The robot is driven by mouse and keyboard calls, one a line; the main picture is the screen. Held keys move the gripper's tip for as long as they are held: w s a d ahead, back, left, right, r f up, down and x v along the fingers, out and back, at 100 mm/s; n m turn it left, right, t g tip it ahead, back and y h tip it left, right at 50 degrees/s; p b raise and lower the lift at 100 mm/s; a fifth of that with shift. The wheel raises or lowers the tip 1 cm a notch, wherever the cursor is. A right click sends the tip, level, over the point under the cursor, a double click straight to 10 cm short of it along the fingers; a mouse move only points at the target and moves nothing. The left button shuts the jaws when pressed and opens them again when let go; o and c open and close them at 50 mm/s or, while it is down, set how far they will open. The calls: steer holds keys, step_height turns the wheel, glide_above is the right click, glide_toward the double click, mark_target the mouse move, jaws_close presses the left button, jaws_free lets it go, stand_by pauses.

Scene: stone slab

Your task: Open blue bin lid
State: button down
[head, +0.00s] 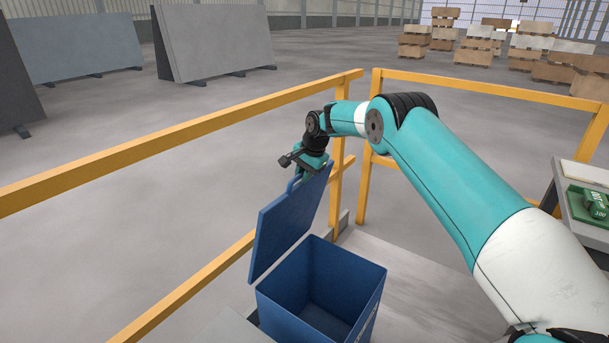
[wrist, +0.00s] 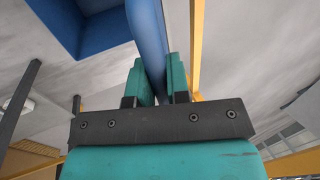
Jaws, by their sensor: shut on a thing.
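The blue bin (head: 322,295) stands below my arm in the head view, and its inside looks empty. Its blue lid (head: 288,222) is raised, standing steeply up from the bin's left side. My gripper (head: 301,178) is at the lid's upper edge, by its handle. In the wrist view my gripper (wrist: 160,82) has its two teal fingers on either side of the blue lid (wrist: 148,35), shut on its edge. The bin (wrist: 72,22) also shows at the upper left of the wrist view. The exact contact is partly hidden by the fingers.
Yellow railings (head: 180,132) run behind and to the left of the bin, close to the lid and my gripper. Stone slabs (head: 212,42) and wooden crates (head: 480,45) stand far back.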

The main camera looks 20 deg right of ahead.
steer(key=shift+w+d+r, duration=0.1)
steer(key=shift+d, duration=0.1)
steer(key=c, duration=1.1)
jaws_free()
steer(key=shift+c, duration=0.2)
steer(key=shift+o, duration=0.2)
steer(key=shift+a, duration=0.15)
steer(key=b+v, duration=0.1)
steer(key=v, duration=1.6)
steer(key=shift+r, duration=0.1)
